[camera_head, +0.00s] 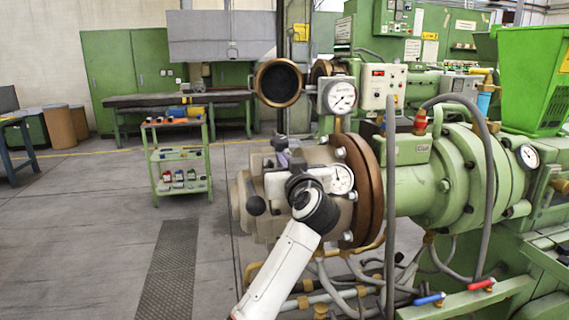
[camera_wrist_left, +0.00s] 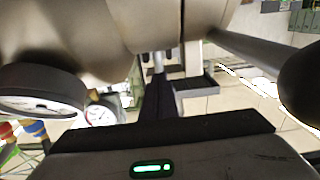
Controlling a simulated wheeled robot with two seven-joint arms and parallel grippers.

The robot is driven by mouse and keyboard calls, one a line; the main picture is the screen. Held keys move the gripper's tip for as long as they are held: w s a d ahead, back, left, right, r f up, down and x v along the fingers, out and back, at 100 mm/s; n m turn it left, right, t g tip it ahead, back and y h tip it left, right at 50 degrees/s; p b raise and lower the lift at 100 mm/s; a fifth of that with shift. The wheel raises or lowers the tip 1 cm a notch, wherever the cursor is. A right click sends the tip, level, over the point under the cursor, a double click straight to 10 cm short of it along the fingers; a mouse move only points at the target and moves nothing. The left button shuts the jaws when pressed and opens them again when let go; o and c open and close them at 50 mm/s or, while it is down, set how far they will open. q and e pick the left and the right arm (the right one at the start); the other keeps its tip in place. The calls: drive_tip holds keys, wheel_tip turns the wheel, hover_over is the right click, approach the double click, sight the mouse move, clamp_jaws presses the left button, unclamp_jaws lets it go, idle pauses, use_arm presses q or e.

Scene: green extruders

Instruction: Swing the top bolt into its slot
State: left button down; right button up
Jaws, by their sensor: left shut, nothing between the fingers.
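The beige extruder head (camera_head: 240,200) stands in front of a brown flange (camera_head: 367,190). Its underside or side fills the top of the left wrist view (camera_wrist_left: 90,30). My left gripper (camera_head: 292,180) is in front of the head, at the end of my white arm. Its dark fingers (camera_wrist_left: 155,95) are shut and empty in the left wrist view, close to the beige body. Small dark purple-grey parts (camera_head: 280,144) show on top of the head; I cannot tell which is the top bolt or whether it is in its slot. My right gripper is not in view.
A black ball knob (camera_head: 256,205) on a rod sticks out; a dark knob is close at the right of the left wrist view (camera_wrist_left: 303,80). Gauges (camera_head: 339,95) (camera_wrist_left: 38,95) and hoses are near. A round brown-rimmed opening (camera_head: 278,83) is above.

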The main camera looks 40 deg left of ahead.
use_arm(q)
drive_tip(key=shift+w+a+r, duration=0.15)
drive_tip(key=shift+w+a, duration=0.05)
drive_tip(key=shift+a, duration=0.1)
drive_tip(key=shift+a+r, duration=0.1)
drive_tip(key=shift+r, duration=0.1)
drive_tip(key=shift+w+a+f, duration=0.1)
drive_tip(key=shift+w+f, duration=0.05)
drive_tip(key=shift+f, duration=0.05)
drive_tip(key=v, duration=1.3)
idle(0.3)
drive_tip(key=shift+f, duration=0.1)
idle(0.4)
